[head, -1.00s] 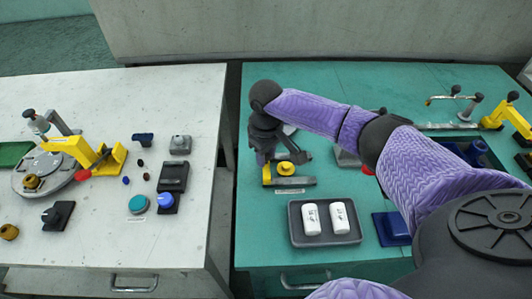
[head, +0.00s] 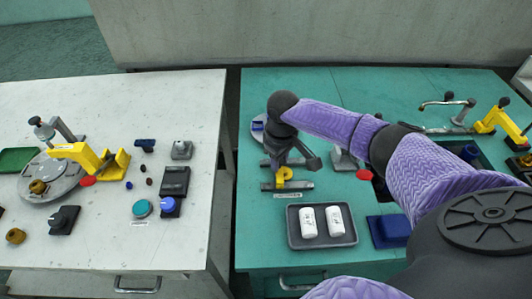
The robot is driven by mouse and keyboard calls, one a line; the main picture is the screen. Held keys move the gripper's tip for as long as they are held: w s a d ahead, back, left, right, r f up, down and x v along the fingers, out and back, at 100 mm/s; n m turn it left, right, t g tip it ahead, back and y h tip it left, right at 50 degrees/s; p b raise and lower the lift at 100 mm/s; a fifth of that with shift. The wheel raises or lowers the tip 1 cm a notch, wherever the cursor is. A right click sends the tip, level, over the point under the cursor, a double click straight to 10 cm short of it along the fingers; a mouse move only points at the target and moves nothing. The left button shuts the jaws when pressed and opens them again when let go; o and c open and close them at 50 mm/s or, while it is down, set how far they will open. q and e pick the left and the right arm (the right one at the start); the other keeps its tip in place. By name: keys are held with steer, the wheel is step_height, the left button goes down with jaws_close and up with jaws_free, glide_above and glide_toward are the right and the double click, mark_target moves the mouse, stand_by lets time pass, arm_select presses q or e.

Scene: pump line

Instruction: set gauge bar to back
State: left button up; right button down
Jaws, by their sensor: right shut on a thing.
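What looks like the gauge bar is a small fixture at the front left of the green table, with a grey bar (head: 296,186) and a yellow part (head: 284,174) standing on it. A small label lies just in front of it. My right gripper (head: 284,164) reaches down over the fixture and is shut on its yellow part. The fingers and the dark wrist hide much of the fixture, so I cannot tell its exact setting. My left gripper is not in view.
A grey tray (head: 348,240) with two white cylinders (head: 308,222) stands just in front. A blue block (head: 390,232) is right of it, and a red disc (head: 364,175) is nearby. A round plate (head: 257,130) lies behind my wrist. A gap separates the white table (head: 190,95).

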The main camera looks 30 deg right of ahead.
steer(key=s+d, duration=0.1)
steer(key=d, duration=0.1)
steer(key=s+d+p, duration=0.1)
steer(key=d, duration=0.1)
steer(key=s+d+p, duration=0.1)
steer(key=s+d, duration=0.1)
steer(key=shift+d, duration=0.25)
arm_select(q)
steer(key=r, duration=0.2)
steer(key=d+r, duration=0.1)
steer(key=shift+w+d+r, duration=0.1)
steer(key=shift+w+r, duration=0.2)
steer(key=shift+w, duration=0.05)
arm_select(e)
steer(key=shift+c, duration=2.1)
jaws_free()
steer(key=shift+d, duration=0.15)
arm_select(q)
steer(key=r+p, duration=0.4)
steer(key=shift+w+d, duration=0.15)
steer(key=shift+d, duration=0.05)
arm_select(e)
step_height(320, 180, up, 10)
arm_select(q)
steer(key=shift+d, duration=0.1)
arm_select(e)
steer(key=shift+f, duration=0.1)
